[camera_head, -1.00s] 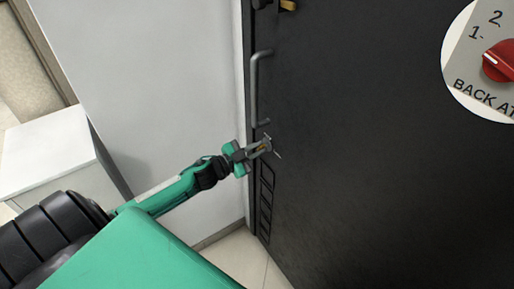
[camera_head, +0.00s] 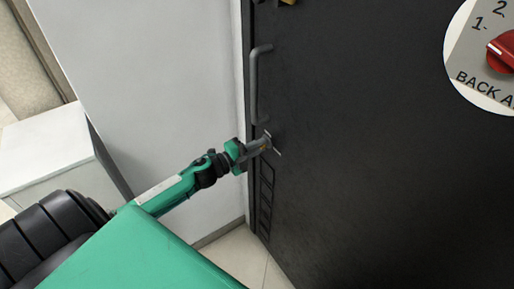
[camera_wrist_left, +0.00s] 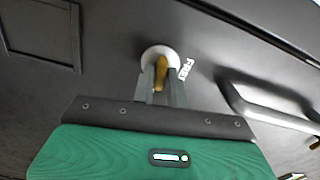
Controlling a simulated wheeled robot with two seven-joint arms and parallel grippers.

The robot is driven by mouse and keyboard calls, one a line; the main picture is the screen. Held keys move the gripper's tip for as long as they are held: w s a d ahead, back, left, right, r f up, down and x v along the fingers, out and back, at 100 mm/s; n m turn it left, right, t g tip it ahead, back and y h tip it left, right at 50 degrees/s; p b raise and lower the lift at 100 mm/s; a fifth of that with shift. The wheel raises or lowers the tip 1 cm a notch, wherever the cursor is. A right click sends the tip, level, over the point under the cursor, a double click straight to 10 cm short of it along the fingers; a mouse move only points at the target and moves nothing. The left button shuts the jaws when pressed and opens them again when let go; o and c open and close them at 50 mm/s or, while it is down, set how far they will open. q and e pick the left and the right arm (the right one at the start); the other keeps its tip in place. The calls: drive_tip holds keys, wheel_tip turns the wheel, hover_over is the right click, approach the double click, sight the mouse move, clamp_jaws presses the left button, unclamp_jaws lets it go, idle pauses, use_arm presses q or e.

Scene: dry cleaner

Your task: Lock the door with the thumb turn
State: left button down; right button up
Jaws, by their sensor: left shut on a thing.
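The black door (camera_head: 390,170) fills the right of the head view. My left gripper (camera_head: 266,143) is at the door's left side, just below the grey bar handle (camera_head: 254,85). In the left wrist view the brass thumb turn (camera_wrist_left: 161,72) stands on a round pale plate (camera_wrist_left: 152,54) on the door. The fingers of my left gripper (camera_wrist_left: 161,88) are shut on the thumb turn, one on each side of it. The thumb turn is hidden by the gripper in the head view. My right gripper is not in view.
The bar handle (camera_wrist_left: 270,110) is close to the right of the gripper in the left wrist view. White lettering (camera_wrist_left: 186,68) is beside the plate. A white wall (camera_head: 160,90) and a white cabinet (camera_head: 45,150) stand left of the door. A round sign with a red dial (camera_head: 500,55) is at upper right.

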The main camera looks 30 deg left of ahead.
use_arm(q)
drive_tip(key=shift+f+m, duration=0.1)
drive_tip(key=shift+m, duration=0.8)
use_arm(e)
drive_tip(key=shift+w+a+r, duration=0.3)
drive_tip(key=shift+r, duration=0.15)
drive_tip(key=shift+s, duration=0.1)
use_arm(q)
drive_tip(key=c, duration=1.5)
unclamp_jaws()
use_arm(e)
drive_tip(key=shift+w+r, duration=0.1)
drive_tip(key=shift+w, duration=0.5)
use_arm(q)
drive_tip(key=shift+s, duration=0.1)
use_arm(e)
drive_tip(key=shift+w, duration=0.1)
